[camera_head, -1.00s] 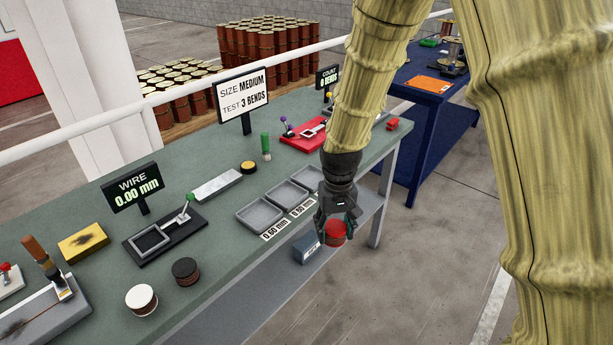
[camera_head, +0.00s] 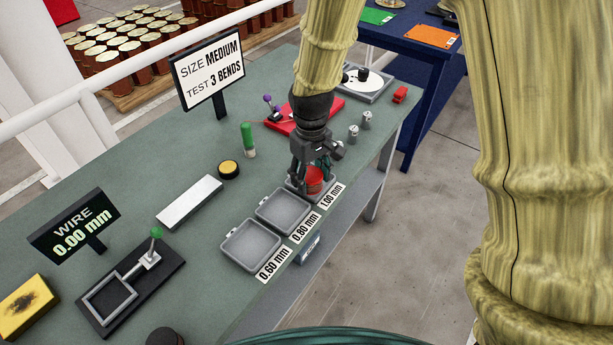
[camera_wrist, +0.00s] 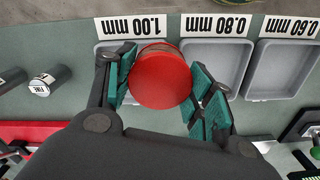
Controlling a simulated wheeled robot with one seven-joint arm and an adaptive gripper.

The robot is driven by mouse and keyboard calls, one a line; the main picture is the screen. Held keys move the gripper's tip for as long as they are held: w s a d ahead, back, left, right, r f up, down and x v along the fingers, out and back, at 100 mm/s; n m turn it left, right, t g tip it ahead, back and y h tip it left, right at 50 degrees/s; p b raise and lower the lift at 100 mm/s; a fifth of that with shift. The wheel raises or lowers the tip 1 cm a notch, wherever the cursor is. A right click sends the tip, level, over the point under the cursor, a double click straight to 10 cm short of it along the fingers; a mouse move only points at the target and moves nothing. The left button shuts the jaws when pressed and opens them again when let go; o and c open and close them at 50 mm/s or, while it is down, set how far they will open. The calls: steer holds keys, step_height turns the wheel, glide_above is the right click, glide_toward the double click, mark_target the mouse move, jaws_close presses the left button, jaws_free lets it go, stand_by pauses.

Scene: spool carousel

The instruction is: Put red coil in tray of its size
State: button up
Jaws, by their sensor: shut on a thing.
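The red coil (camera_head: 314,180) is held between the fingers of my gripper (camera_head: 312,172). It also shows in the wrist view as a round red disc (camera_wrist: 160,78) between green finger pads. Coil and gripper are over the 1.00 mm tray (camera_head: 293,187), which they partly hide; I cannot tell whether the coil touches the tray floor. The 0.80 mm tray (camera_head: 282,212) and the 0.60 mm tray (camera_head: 250,246) lie beside it, both empty. The label 1.00 mm (camera_wrist: 137,27) stands at the tray's edge in the wrist view.
A sign (camera_head: 208,72) reads size medium, test 3 bends. The wire gauge display (camera_head: 72,226) reads 0.00 mm. A green-handled tool (camera_head: 248,140), a yellow-topped button (camera_head: 229,169) and a red device (camera_head: 292,116) stand behind the trays. Two small metal cylinders (camera_head: 359,128) are to the right.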

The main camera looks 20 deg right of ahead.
mark_target(310, 174)
steer(key=s+n, duration=0.2)
steer(key=n, duration=0.1)
steer(key=s+r+n, duration=0.1)
steer(key=s+n, duration=0.1)
steer(key=s, duration=0.1)
steer(key=shift+d+n+b, duration=0.2)
steer(key=shift+n+b, duration=0.2)
steer(key=shift+s+n, duration=0.3)
steer(key=shift+n, duration=0.5)
steer(key=shift+w+f+n, duration=0.1)
steer(key=shift+f+n, duration=0.2)
steer(key=shift+n, duration=0.6)
steer(key=shift+f+n+b, duration=0.15)
steer(key=shift+n+b, duration=0.25)
steer(key=shift+n, duration=0.5)
steer(key=s+n+b, duration=0.2)
steer(key=s+n, duration=0.4)
steer(key=n, duration=0.6)
steer(key=w+p, duration=0.1)
steer(key=w, duration=0.4)
steer(key=w+p, duration=0.2)
steer(key=w, duration=0.3)
steer(key=w+d+f+p, duration=0.1)
steer(key=w+p, duration=0.1)
steer(key=w, duration=0.3)
steer(key=shift+w, duration=0.4)
steer(key=shift+f+p, duration=0.7)
steer(key=shift+f, duration=1.05)
steer(key=shift+f, duration=0.1)
